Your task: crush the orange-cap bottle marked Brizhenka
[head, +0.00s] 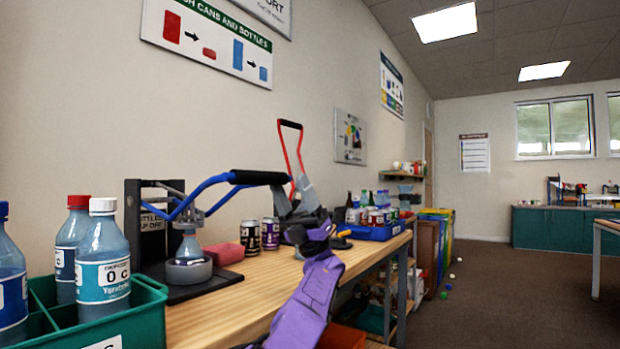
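A bottle press with a blue lever (210,183) stands on the wooden bench at the left. A pale clear bottle (188,247) stands in its grey round cup (188,272) under the press head. The head hides its top, so I cannot see its cap colour, and its label is not readable. The lever slopes up to the right and ends in a black handle (258,177). My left gripper (289,186), on a purple arm, has its grey fingers on either side of the handle's end and appears shut on it. My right gripper is not in view.
A green crate (120,315) at the front left holds bottles with blue, red and white caps. A pink block (224,253) and dark cans (260,235) sit beside the press. A red lever (299,150) rises behind my gripper. A blue tray (372,231) of containers stands farther along.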

